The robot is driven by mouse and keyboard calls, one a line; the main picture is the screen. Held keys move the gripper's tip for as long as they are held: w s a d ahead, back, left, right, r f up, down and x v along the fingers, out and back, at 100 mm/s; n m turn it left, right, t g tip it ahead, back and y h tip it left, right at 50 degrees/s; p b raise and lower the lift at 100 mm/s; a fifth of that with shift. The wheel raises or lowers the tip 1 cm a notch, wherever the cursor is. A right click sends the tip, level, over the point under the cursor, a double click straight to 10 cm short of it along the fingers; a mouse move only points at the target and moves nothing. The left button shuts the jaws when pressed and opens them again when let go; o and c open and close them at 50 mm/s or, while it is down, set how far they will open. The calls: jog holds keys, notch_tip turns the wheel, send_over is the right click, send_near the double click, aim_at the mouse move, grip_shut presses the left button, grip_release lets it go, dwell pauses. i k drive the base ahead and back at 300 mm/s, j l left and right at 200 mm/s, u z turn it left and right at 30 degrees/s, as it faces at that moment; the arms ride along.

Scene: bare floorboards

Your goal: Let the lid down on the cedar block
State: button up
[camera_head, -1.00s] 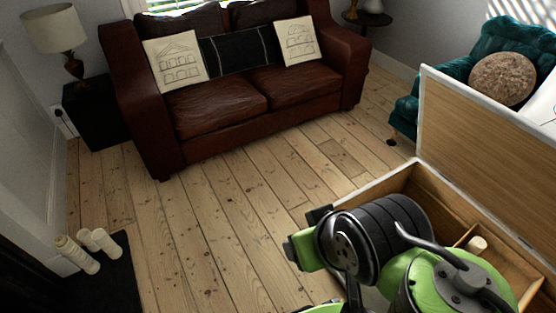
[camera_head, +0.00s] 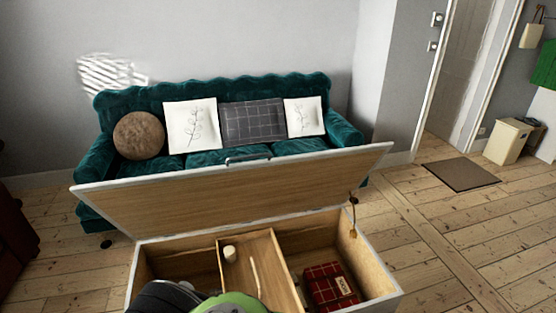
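The lid (camera_head: 240,195) stands open, tilted back from the wooden chest (camera_head: 378,282), with its wood inner face toward me and a dark handle (camera_head: 248,158) at its top edge. Inside the chest, a divided tray (camera_head: 262,240) holds a small pale cylinder (camera_head: 230,254) and a thin pale stick (camera_head: 255,278). I cannot tell whether either is the cedar block. My gripper is not in view; only green and dark parts of my arm show at the bottom edge, hiding part of the chest's front left.
A red plaid bundle with a white label (camera_head: 328,286) lies in the chest's right part. A lid stay (camera_head: 353,215) hangs at the right. A teal sofa (camera_head: 210,160) stands close behind the lid. Open floorboards lie to the right, with a doormat (camera_head: 459,175) and bin (camera_head: 507,141).

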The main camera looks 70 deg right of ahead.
aim_at(170, 204)
jog(key=z, duration=2.35)
jog(key=i+l+u, duration=0.1)
jog(key=u, duration=0.3)
jog(key=i+l+u, duration=0.1)
jog(key=u, duration=0.35)
jog(key=l+u, duration=0.4)
jog(key=j, duration=0.1)
